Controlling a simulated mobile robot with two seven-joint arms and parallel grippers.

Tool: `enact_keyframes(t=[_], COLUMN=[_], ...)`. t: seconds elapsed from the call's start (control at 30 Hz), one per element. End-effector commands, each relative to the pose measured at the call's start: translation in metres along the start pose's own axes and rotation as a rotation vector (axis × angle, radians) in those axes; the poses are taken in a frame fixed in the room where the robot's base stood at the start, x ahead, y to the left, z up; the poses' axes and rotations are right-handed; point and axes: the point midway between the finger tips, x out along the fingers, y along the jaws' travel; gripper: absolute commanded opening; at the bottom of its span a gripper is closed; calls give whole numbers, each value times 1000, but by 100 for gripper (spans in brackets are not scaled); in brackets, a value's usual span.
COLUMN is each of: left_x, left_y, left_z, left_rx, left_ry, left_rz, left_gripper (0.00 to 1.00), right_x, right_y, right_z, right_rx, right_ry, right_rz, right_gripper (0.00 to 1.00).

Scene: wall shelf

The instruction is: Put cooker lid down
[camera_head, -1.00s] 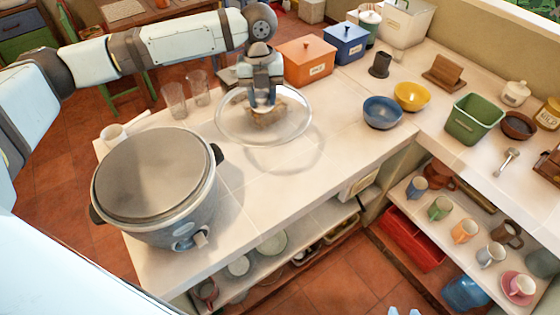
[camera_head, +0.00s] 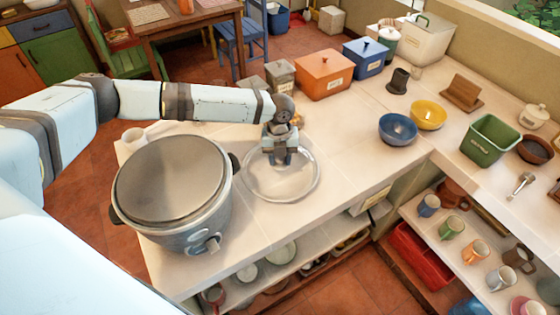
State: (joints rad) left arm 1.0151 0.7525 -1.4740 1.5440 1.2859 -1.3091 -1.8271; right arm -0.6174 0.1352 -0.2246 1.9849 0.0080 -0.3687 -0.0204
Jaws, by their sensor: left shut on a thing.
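The clear glass cooker lid (camera_head: 298,190) is on or just above the white counter, right of the cooker; I cannot tell whether it touches. My left gripper (camera_head: 284,162) is over the lid's middle, pointing down, shut on its knob, which the fingers mostly hide. The big grey cooker (camera_head: 205,225) stands at the counter's left end with a flat grey top (camera_head: 170,178) and a dark handle on each side. My right gripper is not in view.
The white counter (camera_head: 345,150) is clear right of the lid. An orange box (camera_head: 323,80) and blue box (camera_head: 366,55) stand behind, a blue bowl (camera_head: 397,131) and yellow bowl (camera_head: 428,115) to the right.

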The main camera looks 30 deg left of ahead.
Motion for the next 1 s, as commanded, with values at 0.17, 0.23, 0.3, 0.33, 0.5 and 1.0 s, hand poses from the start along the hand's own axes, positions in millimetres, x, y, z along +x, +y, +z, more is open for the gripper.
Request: enact_keyframes(t=[0.17, 0.23, 0.3, 0.33, 0.5, 1.0], left_x=[22, 23, 22, 22, 26, 20], left_y=[-1, -1, -1, -1, 0, 0], left_z=[2, 3, 3, 3, 3, 3], left_rx=[-1, -1, 0, 0, -1, 0], left_ry=[1, 0, 0, 0, 0, 0], left_rz=[-1, -1, -1, -1, -1, -1], left_gripper=[0, 0, 0, 0, 0, 62], right_x=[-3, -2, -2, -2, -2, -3], right_y=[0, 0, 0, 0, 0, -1], right_z=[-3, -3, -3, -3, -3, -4], right_rx=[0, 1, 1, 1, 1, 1], right_ry=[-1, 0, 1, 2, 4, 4], right_rz=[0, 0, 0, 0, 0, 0], right_gripper=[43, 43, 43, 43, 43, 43])
